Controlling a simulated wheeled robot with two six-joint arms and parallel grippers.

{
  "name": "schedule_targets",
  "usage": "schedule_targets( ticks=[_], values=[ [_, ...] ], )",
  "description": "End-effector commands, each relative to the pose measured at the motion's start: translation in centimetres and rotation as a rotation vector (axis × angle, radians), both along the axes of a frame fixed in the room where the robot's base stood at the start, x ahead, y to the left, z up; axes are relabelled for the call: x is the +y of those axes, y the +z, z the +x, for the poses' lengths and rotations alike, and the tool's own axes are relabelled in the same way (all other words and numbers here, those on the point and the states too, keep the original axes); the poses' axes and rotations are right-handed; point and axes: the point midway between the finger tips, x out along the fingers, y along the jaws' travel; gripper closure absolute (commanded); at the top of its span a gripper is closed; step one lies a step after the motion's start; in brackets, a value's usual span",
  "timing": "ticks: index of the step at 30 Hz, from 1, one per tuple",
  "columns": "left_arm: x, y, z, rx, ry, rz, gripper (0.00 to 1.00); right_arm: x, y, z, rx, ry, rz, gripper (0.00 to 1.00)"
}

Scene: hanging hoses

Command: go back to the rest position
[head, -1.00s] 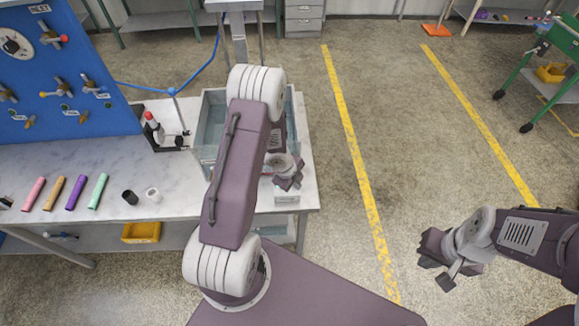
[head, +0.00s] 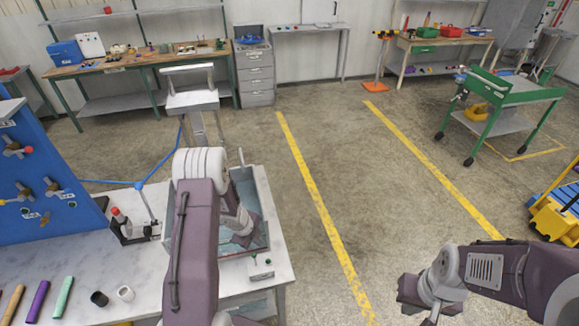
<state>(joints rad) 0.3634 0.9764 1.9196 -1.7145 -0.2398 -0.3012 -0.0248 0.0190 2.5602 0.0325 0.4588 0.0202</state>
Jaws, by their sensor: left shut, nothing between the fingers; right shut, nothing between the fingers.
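My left arm reaches forward over the marble-topped bench. My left gripper (head: 246,230) shows just right of its forearm, in front of the grey tray (head: 263,205) from this view. It is shut and empty, and the forearm partly hides it. Whether it touches the tray cannot be told. My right gripper (head: 418,297) is at the lower right, over open floor beside the yellow line. It is shut and holds nothing.
The bench (head: 75,258) carries several coloured hose pieces, a black ring (head: 99,299) and a white ring (head: 125,294). A blue panel (head: 45,195) with valves stands at left. A green cart (head: 500,100) stands at the far right. The floor between the yellow lines is clear.

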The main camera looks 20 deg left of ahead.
Motion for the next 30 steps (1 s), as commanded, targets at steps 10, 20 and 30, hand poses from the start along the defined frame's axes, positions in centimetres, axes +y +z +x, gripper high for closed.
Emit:
schedule_targets(
  ticks=[10, 20, 30],
  values=[
    [-5.0, 2.6, 5.8, -0.211, -0.050, 0.035, 1.00, 0.0, -8.5, 0.0, 0.000, 0.000, 0.000, 1.00],
    [-7.4, 5.4, -4.7, -0.153, 0.992, -0.177, 1.00, 0.0, -16.6, 0.0, 0.000, 0.000, 0.000, 1.00],
    [-9.8, 2.3, -16.8, 0.280, 1.673, -0.221, 1.00, 0.0, -16.0, 0.0, -0.001, 0.000, 0.000, 1.00]
  ],
)
